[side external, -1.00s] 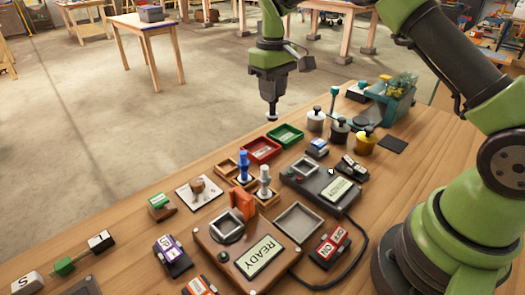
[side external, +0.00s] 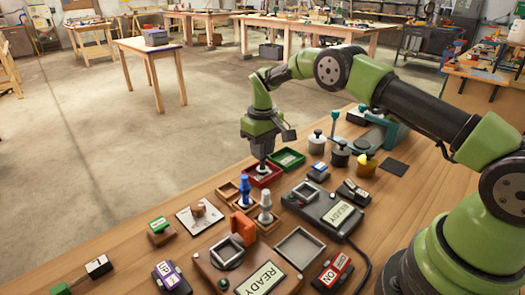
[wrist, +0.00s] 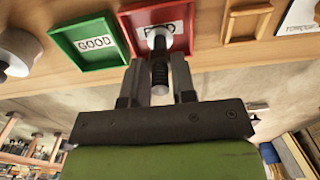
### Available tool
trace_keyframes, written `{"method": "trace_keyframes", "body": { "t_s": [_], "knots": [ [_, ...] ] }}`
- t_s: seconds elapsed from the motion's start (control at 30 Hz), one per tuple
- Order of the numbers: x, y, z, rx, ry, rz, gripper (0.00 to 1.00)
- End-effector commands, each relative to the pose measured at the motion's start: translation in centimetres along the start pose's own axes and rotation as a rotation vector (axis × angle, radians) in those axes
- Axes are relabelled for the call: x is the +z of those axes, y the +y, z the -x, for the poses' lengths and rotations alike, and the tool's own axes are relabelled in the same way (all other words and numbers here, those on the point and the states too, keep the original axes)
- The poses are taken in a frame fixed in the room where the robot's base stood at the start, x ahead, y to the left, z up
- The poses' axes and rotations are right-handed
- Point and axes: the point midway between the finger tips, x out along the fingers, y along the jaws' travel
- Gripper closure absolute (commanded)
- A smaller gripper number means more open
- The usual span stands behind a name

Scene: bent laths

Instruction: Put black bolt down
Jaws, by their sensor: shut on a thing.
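My gripper (wrist: 160,62) is shut on the black bolt (wrist: 160,72), whose dark threaded shank shows between the two fingers in the wrist view. The red tray (wrist: 126,24) lies under the fingertips; its label is partly covered by the bolt and a pale round part at the bolt's end. In the side view my gripper (side external: 262,166) points down into the red tray (side external: 277,177). The bolt is too small to make out there, and I cannot tell if it touches the tray floor.
The green tray (side external: 302,160), labelled GOOD in the wrist view (wrist: 62,60), is beside the red one. An empty wooden tray (side external: 222,196) is on the other side. Blue (side external: 244,186) and white (side external: 265,202) upright pegs stand close in front. Lidded pots (side external: 340,154) stand to the right.

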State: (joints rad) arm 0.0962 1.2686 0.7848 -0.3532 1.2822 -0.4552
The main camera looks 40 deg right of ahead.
Motion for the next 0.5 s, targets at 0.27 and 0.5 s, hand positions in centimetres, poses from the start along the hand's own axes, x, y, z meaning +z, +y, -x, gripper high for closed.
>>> {"method": "trace_keyframes", "body": {
  "t_s": [0.27, 0.5],
  "knots": [
    [-0.03, 0.01, -0.69, 0.000, 0.002, 0.000, 1.00],
    [-0.02, 0.01, -0.97, 0.000, 0.002, 0.000, 0.61]
  ]
}}
